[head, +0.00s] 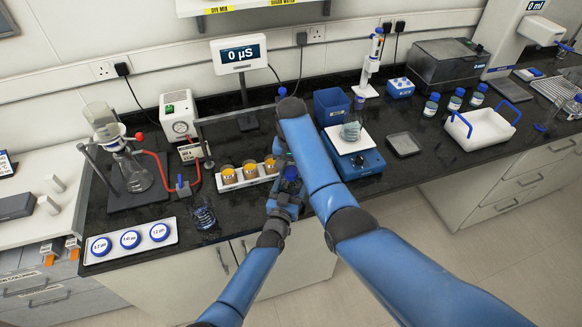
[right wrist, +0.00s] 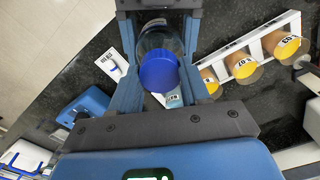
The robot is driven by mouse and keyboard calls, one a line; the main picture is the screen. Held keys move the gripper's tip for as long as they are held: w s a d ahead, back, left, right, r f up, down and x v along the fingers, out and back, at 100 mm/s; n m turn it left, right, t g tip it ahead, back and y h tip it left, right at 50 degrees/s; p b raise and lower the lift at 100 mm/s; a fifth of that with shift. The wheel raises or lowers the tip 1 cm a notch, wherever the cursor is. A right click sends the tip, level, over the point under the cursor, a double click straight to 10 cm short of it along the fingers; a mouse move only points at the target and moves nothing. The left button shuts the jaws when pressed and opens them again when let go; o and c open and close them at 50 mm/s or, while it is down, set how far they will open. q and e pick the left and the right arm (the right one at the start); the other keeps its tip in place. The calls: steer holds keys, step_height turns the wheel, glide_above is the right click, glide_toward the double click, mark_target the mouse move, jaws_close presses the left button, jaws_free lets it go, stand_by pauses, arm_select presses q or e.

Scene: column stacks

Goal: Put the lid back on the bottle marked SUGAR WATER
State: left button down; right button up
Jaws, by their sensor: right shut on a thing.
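A clear bottle (right wrist: 158,42) with a blue lid (right wrist: 161,70) stands out in the right wrist view. The lid also shows in the head view (head: 291,173). My right gripper (right wrist: 160,78) is shut on the lid, its fingers on either side of it. My left gripper (head: 284,202) comes from the opposite side; its fingers flank the bottle's body. The lid is at the bottle's mouth; I cannot tell whether it is seated or just above. The bottle's label is hidden.
A rack of yellow-topped cups (head: 247,185) is close left of my grippers. A blue-based scale with a beaker (head: 355,162) stands to the right. Several blue-lidded bottles (head: 455,99) and a white tray (head: 480,137) are farther right. A glass (head: 203,214) stands near the front edge.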

steer(key=m, duration=2.6)
steer(key=o, duration=1)
steer(key=shift+r, duration=2.25)
